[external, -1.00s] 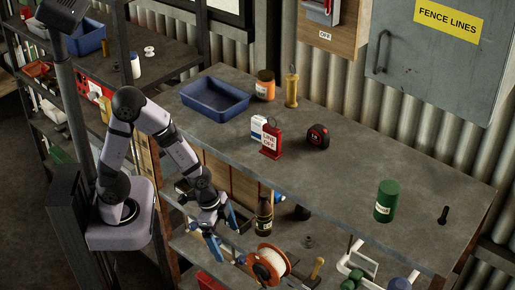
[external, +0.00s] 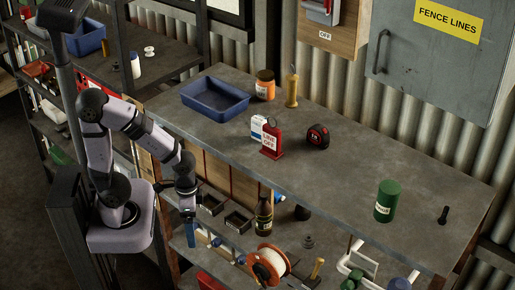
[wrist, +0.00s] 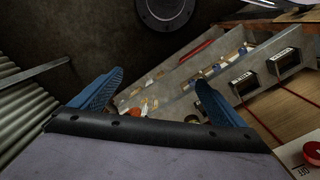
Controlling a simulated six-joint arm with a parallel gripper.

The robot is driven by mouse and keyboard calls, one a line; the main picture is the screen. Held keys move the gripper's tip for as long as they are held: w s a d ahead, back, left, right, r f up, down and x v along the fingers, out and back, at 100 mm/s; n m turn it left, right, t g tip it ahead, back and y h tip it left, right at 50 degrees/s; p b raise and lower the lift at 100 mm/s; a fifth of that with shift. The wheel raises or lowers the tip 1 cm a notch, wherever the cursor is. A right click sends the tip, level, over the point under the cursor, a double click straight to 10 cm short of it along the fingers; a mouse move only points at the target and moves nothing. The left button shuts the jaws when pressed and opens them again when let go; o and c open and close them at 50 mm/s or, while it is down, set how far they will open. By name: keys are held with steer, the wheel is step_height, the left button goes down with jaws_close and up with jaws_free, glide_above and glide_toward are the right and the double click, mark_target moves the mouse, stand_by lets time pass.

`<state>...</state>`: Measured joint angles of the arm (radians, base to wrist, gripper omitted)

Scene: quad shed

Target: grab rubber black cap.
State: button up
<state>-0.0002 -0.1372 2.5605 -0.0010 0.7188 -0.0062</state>
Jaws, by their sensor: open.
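A dark, dome-shaped piece (external: 302,212), possibly the rubber black cap, sits on the lower shelf to the right of a brown bottle. A smaller dark grey piece (external: 308,242) lies in front of it; I cannot tell which is the cap. My gripper (external: 190,232) hangs left of both, in front of the shelf unit and well apart from them. In the wrist view my gripper (wrist: 159,78) has its blue fingers spread with nothing held between them. Neither dark piece can be made out in the wrist view.
The brown bottle (external: 264,216) and an orange cable reel (external: 268,265) stand on the lower shelf (external: 222,262). Small bins (external: 238,220) sit behind. The bench top (external: 345,175) overhangs the shelf and carries a blue tray (external: 216,108), a red tag, a tape measure and a green can.

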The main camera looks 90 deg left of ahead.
steer(key=c, duration=0.5)
steer(key=shift+r, duration=0.1)
step_height(320, 180, up, 5)
steer(key=p, duration=0.6)
steer(key=m+t+y+b, duration=0.4)
steer(key=m+y+b, duration=0.7)
steer(key=m+b, duration=1.3)
glide_toward(302, 210)
steer(key=shift+w+a+f+n+b, duration=0.1)
steer(key=shift+a+f+n+b, duration=0.85)
steer(key=shift+f+n+b, duration=0.2)
steer(key=shift+w+a+m+t, duration=0.25)
steer(key=shift+a+m+t, duration=0.05)
steer(key=shift+m, duration=0.15)
steer(key=shift+r+p+x, duration=0.1)
steer(key=shift+p+x, duration=0.4)
steer(key=shift+x, duration=1.3)
steer(key=shift+r+p+x, duration=0.15)
steer(key=shift+p+x, duration=0.3)
steer(key=shift+x, duration=1.4)
